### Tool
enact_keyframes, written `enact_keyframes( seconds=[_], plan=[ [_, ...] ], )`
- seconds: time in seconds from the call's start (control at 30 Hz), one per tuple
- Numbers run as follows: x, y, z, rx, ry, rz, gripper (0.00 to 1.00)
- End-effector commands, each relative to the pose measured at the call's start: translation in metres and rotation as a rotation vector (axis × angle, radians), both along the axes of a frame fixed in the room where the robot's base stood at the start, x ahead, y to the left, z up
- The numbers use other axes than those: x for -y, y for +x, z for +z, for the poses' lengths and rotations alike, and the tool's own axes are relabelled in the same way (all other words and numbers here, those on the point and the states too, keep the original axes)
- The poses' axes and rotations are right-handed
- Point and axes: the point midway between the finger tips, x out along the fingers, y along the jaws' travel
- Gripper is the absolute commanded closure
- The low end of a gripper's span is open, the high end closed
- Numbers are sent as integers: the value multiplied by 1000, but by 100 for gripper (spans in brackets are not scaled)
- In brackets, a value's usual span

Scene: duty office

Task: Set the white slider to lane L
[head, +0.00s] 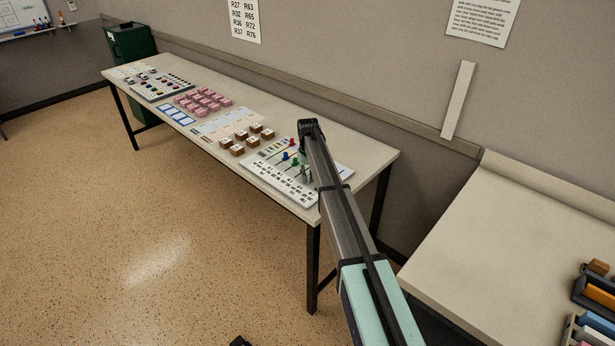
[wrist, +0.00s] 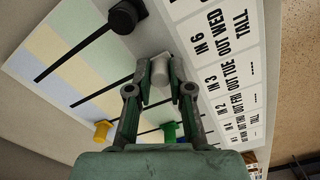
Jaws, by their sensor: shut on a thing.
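The white slider (wrist: 160,72) is a pale round knob on the slider board (wrist: 55,47) in the wrist view. My gripper (wrist: 160,82) is shut on it, one finger on each side. The knob sits close to the printed cards (wrist: 220,60) at the board's right side. Black slots run from the knobs across pale blue, yellow and green bands. In the head view the slider board (head: 273,175) lies on the near end of the long table, partly hidden by my arm. No lane letters are readable.
A black knob (wrist: 122,17) stands above the white one in the wrist view; yellow (wrist: 102,130) and green (wrist: 168,130) knobs are below. Brown blocks (head: 237,149) and pink blocks (head: 208,97) stand further along the table (head: 350,150). A second bench (head: 500,230) is at right.

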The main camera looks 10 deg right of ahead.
Motion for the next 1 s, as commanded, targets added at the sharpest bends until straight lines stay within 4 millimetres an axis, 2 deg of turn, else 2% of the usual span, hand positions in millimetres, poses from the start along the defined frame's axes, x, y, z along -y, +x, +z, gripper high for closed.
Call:
enact_keyframes(
  seconds=[0.23,0.53,0.57,0.6,0.63,1.0],
  plan=[
    [33,31,-1,3,-2,-3,100],
    [36,31,1,1,-2,0,100],
    [36,31,1,1,-2,0,76],
    [36,31,1,1,-2,0,62],
    [36,31,1,1,-2,0,54],
    [36,31,3,1,-2,0,54]
  ],
)
